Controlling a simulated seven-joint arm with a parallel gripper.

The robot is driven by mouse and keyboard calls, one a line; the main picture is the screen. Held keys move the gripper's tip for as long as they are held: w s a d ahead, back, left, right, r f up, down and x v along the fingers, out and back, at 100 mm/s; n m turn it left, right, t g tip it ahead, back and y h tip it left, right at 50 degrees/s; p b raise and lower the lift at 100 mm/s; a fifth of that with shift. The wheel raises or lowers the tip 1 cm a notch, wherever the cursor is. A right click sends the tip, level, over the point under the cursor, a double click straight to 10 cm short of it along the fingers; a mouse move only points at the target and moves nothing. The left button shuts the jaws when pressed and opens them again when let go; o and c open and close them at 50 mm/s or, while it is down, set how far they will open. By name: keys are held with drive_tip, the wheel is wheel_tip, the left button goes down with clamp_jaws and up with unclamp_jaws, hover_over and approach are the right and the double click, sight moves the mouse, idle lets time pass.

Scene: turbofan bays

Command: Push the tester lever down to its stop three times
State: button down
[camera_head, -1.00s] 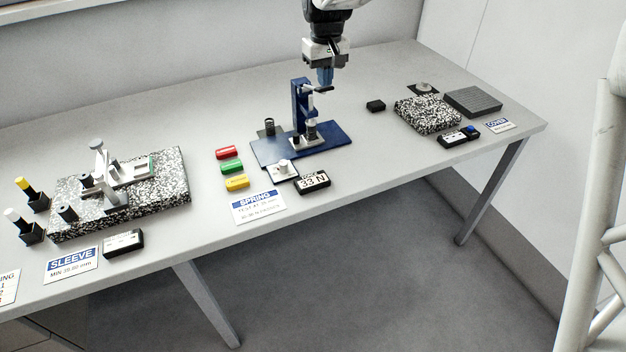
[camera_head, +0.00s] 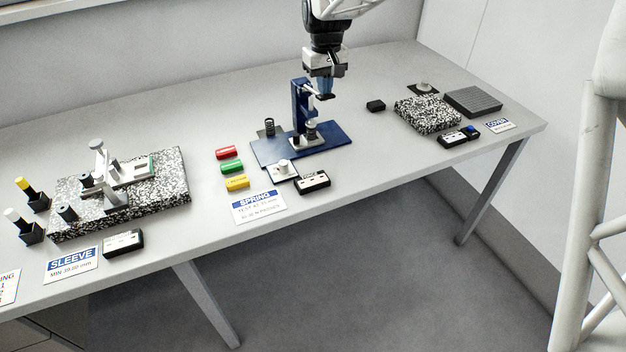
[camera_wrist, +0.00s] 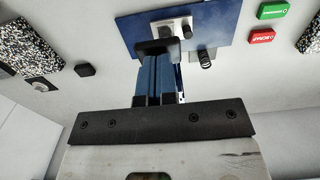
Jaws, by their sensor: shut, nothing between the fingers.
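The tester is a blue upright post (camera_head: 299,104) on a blue base plate (camera_head: 334,136), with a short lever (camera_head: 316,92) near its top. The lever slants down to the right toward a dark handle at my fingertips. My gripper (camera_head: 326,95) is shut and empty, pointing down at the lever end. In the wrist view, the blue fingers (camera_wrist: 155,80) reach the black handle (camera_wrist: 157,46) and seem to touch it; exact contact is hard to see. A dark coil spring (camera_head: 269,127) stands at the plate's left. The readout box (camera_head: 313,182) shows text too small to read.
Red, green and yellow blocks (camera_head: 232,167) lie left of the tester, with a SPRING card (camera_head: 258,206) in front. A speckled slab (camera_head: 120,195) with a fixture stands at left. Another speckled block (camera_head: 427,114) and a grey pad (camera_head: 473,102) are at right. The table behind is clear.

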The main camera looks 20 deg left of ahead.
drive_tip(key=shift+f, duration=2.9)
drive_tip(key=shift+s+d+f, duration=0.1)
drive_tip(key=shift+f, duration=0.35)
idle(0.7)
drive_tip(key=shift+r, duration=0.1)
wheel_tip(320, 180, up, 15)
drive_tip(key=shift+f, duration=0.2)
idle(1.9)
idle(0.4)
